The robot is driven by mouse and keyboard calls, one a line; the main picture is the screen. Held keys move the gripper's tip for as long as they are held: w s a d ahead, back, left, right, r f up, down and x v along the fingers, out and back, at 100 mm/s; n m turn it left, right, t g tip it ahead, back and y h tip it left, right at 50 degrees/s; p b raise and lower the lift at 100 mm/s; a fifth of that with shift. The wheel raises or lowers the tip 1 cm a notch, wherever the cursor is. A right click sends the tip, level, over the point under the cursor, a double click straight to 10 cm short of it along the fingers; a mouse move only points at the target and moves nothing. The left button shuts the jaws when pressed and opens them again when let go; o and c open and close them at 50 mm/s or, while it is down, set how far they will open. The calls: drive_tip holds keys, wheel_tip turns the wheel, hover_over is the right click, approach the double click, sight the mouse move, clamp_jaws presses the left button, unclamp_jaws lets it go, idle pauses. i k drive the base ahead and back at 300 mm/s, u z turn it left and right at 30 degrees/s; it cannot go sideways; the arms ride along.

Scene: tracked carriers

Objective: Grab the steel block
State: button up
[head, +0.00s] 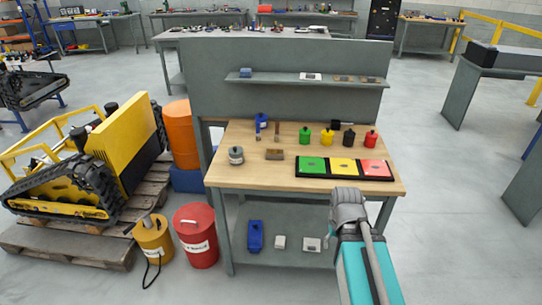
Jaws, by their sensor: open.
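A small brownish-grey block (275,154) lies on the wooden top of the workbench (225,178), left of the middle. It may be the steel block, but its material is hard to tell at this size. A grey round canister (236,155) with a dark knob stands just left of it. My arm shows at the lower right, in front of the bench's front edge. I cannot make out any gripper fingers in this view. Nothing touches the block.
Green, yellow, black and red knobbed pieces stand behind a black tray (297,174) with green, yellow and red panels. A shelf (300,79) overhangs the back. A red drum (196,236) and a tracked carrier (75,165) are left.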

sight(272, 154)
drive_tip(key=z, duration=0.1)
drive_tip(key=i, duration=1)
drive_tip(key=u, duration=0.1)
